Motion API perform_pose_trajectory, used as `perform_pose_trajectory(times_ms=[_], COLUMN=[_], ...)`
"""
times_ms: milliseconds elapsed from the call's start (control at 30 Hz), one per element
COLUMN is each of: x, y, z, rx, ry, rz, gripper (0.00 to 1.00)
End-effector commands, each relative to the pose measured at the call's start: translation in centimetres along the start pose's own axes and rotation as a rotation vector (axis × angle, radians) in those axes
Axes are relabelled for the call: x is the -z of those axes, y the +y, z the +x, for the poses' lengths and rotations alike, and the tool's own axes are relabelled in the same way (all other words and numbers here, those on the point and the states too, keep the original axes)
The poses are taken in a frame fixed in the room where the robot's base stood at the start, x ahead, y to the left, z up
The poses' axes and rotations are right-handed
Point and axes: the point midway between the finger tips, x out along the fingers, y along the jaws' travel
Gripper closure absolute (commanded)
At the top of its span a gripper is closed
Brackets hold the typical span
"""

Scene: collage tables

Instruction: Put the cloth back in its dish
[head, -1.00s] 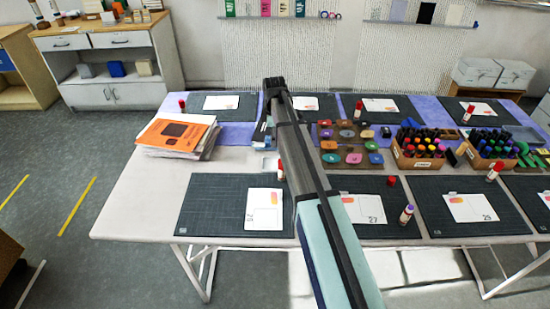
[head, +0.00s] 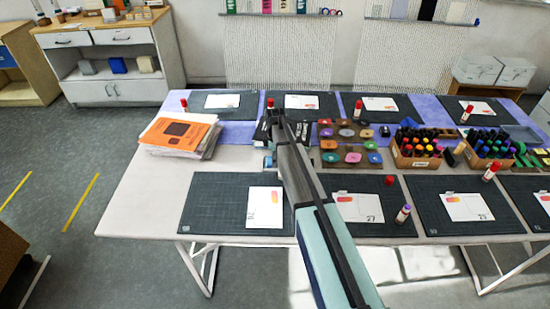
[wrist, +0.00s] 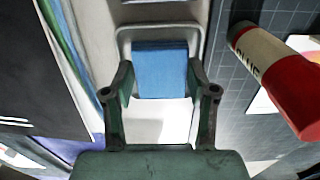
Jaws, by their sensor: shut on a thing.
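The cloth (wrist: 160,70) is a small blue folded block between the two fingers of my gripper (wrist: 160,80) in the wrist view. My gripper is shut on it. The pale dish (wrist: 160,28), with a raised rim, lies below and around the cloth in that view. I cannot tell whether the cloth touches the dish floor. In the head view the blue cloth (head: 268,161) shows small beside my gripper, above the table left of the paint pots. My arm hides most of the dish there.
A glue stick (wrist: 275,80) with a red cap stands close right of the dish. Dark cutting mats (head: 215,205) with cards lie around. A stack of papers with an orange sheet (head: 178,133) lies to the left. Paint pots (head: 352,157) stand to the right.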

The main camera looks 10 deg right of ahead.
Motion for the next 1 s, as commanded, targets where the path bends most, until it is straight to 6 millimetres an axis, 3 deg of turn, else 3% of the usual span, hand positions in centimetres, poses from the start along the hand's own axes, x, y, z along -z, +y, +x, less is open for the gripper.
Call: perform_pose_trajectory(times_ms=[267, 300, 333, 367, 800, 1000], x=[0.0, 0.0, 0.0, 0.0, 0.0, 0.0], y=[0.0, 0.0, 0.0, 0.0, 0.0, 0.0], z=[0.4, 0.3, 0.3, 0.3, -0.3, -2.6], rx=[0.0, 0.0, 0.0, 0.0, 0.0, -0.002], ry=[0.0, 0.0, 0.0, 0.0, 0.0, 0.0], rz=[0.0, 0.0, 0.0, 0.0, 0.0, 0.0], gripper=[0.75, 0.32, 0.21, 0.17, 0.17, 0.17])
